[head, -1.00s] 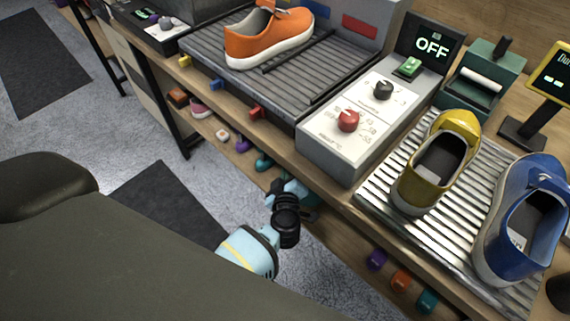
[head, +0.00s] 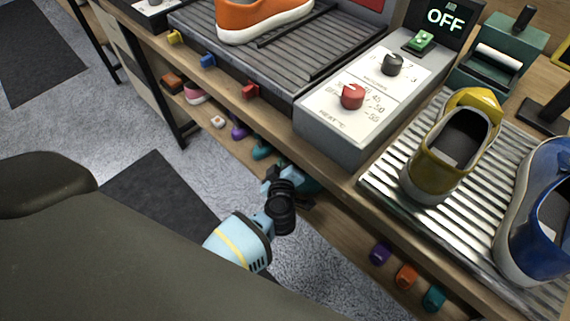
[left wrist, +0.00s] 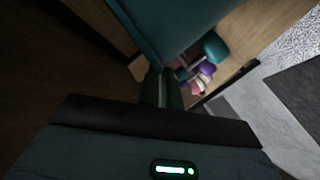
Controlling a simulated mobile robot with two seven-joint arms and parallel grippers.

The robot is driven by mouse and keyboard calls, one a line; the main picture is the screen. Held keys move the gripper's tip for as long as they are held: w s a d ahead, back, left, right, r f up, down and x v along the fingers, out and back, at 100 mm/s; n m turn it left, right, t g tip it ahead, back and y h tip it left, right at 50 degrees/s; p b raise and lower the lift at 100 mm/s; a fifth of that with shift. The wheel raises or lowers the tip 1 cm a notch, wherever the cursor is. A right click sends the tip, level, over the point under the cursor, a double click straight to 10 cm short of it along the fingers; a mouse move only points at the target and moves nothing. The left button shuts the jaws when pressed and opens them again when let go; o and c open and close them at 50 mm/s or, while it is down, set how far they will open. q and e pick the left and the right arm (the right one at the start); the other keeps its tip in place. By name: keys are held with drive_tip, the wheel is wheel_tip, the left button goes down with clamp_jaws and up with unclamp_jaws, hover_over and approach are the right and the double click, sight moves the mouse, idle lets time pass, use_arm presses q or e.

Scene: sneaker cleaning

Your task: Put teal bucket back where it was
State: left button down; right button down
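The teal bucket (head: 311,184) shows only in part in the head view, at the front edge of the lower shelf, under the bench top and just beyond my left gripper (head: 284,178). In the left wrist view, a large teal wall of the bucket (left wrist: 172,22) fills the top middle. Its lower edge comes down to the fingers of my left gripper (left wrist: 162,88), which look close together on it. The rest of the bucket is hidden by the gripper and the bench. My right gripper is not in view.
Above is a wooden bench with a control box (head: 360,105), a ridged metal tray (head: 385,180) and yellow (head: 428,178) and blue (head: 515,255) sneakers. Small coloured items, including a purple one (head: 240,131), line the lower shelf. Open floor lies left of the bench.

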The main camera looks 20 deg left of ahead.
use_arm(q)
drive_tip(key=shift+w, duration=0.1)
drive_tip(key=c, duration=1.6)
unclamp_jaws()
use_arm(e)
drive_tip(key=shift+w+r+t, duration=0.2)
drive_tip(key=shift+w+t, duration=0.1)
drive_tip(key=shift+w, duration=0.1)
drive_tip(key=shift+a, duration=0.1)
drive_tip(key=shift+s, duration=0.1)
